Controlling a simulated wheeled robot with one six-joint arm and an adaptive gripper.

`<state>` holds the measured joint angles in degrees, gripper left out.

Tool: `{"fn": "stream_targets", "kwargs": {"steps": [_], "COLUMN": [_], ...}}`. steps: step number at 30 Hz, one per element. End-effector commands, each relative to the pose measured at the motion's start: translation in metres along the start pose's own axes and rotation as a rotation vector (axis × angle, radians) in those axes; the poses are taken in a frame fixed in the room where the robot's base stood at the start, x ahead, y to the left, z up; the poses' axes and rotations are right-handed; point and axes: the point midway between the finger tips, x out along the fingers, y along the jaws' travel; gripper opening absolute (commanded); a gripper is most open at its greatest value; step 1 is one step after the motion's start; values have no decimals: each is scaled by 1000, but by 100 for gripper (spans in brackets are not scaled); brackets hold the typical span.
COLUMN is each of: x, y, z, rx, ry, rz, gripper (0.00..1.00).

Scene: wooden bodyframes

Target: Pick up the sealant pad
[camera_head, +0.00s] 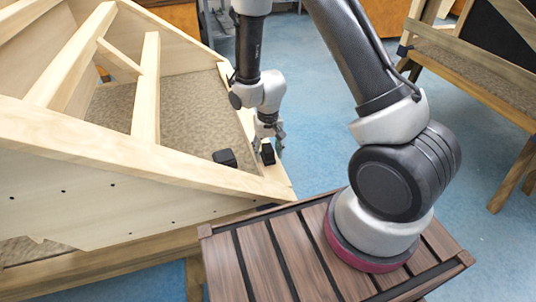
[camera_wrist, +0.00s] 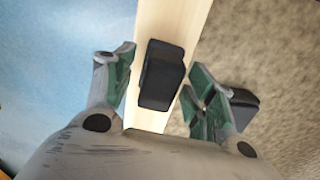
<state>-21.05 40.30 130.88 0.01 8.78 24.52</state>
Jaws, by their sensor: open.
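A small black block, which looks like the sealant pad (camera_wrist: 161,75), lies on a pale wooden beam in the wrist view. In the head view this black block (camera_head: 268,154) shows at the gripper's tip, near the right corner of the wooden frame. My gripper (camera_wrist: 155,88) is open, with one green-lined finger on each side of the block; I cannot tell whether either touches it. It also shows in the head view (camera_head: 268,148), pointing down. A second black block (camera_head: 225,158) lies to the left; in the wrist view it (camera_wrist: 243,106) is partly hidden behind the right finger.
The wooden bodyframe (camera_head: 120,165) has raised slanted beams on the left and a brown textured panel (camera_head: 185,110) inside. A slatted brown wooden platform (camera_head: 290,262) is under my arm's base. Another frame (camera_head: 480,75) stands at the right. Blue floor (camera_head: 315,125) shows between them.

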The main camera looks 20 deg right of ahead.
Motion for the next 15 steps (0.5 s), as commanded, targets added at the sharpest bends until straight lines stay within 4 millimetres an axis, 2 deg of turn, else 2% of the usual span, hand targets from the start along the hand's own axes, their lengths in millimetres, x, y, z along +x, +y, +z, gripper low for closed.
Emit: {"fn": "stream_targets", "kwargs": {"steps": [2,10,15], "x": [0,0,0], "y": [0,0,0], "z": [0,0,0], "rx": [0,0,0], "ry": [0,0,0], "rz": [0,0,0], "gripper": [54,4,4]}}
